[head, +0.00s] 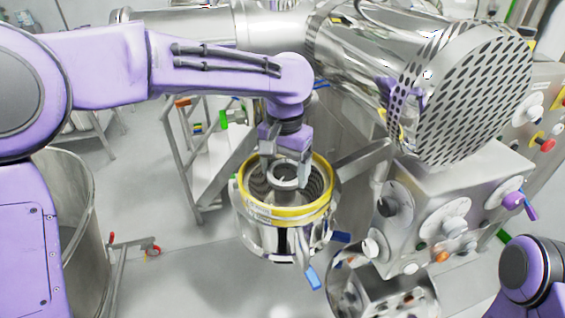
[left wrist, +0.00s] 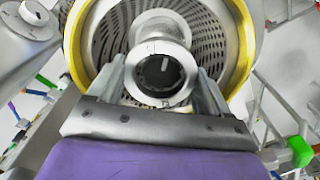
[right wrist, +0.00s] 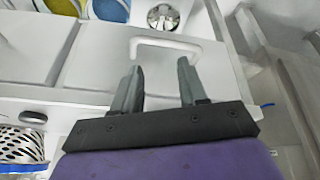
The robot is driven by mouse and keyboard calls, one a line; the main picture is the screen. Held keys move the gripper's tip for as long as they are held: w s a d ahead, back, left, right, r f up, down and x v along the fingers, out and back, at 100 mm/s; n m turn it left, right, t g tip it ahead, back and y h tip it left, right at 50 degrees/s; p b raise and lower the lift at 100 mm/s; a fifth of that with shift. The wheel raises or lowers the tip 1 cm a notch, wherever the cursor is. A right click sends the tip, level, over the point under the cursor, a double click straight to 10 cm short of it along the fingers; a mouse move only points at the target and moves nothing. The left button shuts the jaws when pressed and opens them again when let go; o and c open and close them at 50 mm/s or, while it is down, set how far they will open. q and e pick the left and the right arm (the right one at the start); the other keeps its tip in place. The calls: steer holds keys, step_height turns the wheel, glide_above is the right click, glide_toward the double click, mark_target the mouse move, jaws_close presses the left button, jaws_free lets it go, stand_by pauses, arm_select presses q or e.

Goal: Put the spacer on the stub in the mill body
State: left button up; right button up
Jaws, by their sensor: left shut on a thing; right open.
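The spacer, a short steel ring (head: 285,170), is between the fingers of my left gripper (head: 286,176) in the head view. It also shows in the left wrist view (left wrist: 130,72), with my left gripper (left wrist: 162,88) shut on it. The mill body (head: 262,212) is a steel drum with a yellow rim and a perforated screen inside. The spacer is over or within its mouth; the exact height is unclear. Through the spacer's hole a dark round face with a pale mark shows, perhaps the stub (left wrist: 160,73). My right gripper (right wrist: 155,82) is open and empty.
A large perforated steel drum (head: 470,90) and a control box with knobs (head: 440,205) stand right of the mill body. A steel bin (head: 75,215) is at left, steps (head: 215,150) behind. Below my right gripper are a white drawer front and handle (right wrist: 165,44).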

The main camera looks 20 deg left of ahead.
mark_target(284, 177)
arm_select(q)
steer(key=f, duration=0.2)
steer(key=w+f, duration=0.1)
steer(key=f, duration=0.1)
steer(key=shift+a, duration=0.2)
steer(key=shift+c, duration=0.7)
steer(key=shift+s+d+f+b, duration=0.1)
steer(key=shift+s+f+b, duration=0.25)
steer(key=shift+s+f, duration=0.05)
steer(key=shift+w+f, duration=0.35)
steer(key=shift+f, duration=0.35)
steer(key=shift+s, duration=0.1)
steer(key=shift+s+r, duration=0.1)
steer(key=shift+p, duration=0.6)
